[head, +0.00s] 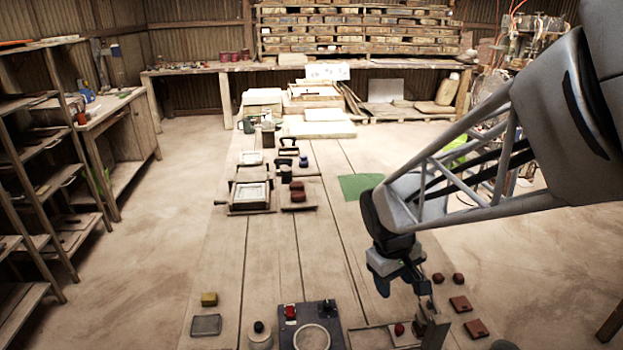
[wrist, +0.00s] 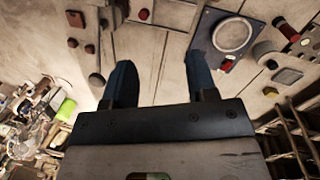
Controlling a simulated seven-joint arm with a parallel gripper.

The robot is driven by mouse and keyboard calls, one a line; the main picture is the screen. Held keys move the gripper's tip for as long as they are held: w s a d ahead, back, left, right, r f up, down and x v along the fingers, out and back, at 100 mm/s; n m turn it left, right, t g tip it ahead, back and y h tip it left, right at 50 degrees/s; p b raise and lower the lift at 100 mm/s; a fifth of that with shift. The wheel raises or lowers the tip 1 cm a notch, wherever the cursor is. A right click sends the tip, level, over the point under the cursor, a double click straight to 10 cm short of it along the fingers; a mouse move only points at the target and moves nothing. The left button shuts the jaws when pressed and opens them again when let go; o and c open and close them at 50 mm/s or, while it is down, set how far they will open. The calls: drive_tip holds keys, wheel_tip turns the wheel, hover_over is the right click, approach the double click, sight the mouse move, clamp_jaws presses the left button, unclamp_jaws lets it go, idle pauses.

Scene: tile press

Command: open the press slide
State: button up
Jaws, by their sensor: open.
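I cannot tell for certain which part is the press slide. My gripper (head: 424,296) is above this end of the table, close to the block in the head view. In the wrist view my gripper (wrist: 163,76) has its two blue fingers wide apart with nothing between them. Contact with the block cannot be told.
A dark panel (head: 335,322) with a round ring and red switch lies left of the fixture. Reddish tiles (head: 461,304) lie to the right. A framed mould (head: 234,206) and stamps stand farther back, with a green sheet (head: 350,186). The middle planks are bare.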

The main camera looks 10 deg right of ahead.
sight(400, 327)
drive_tip(key=w+d+f+n+g, duration=0.1)
drive_tip(key=w+f, duration=0.3)
drive_tip(key=f, duration=0.5)
drive_tip(key=w+d+f+n+g+h, duration=0.1)
drive_tip(key=w+d+f+n, duration=0.3)
drive_tip(key=f, duration=0.5)
drive_tip(key=shift+w+d+f+g, duration=0.15)
drive_tip(key=shift+w+d+g, duration=0.1)
drive_tip(key=shift+g, duration=0.25)
drive_tip(key=shift+s+f, duration=0.1)
drive_tip(key=shift+x, duration=3.8)
drive_tip(key=shift+d, duration=0.15)
drive_tip(key=shift+c, duration=0.3)
clamp_jaws()
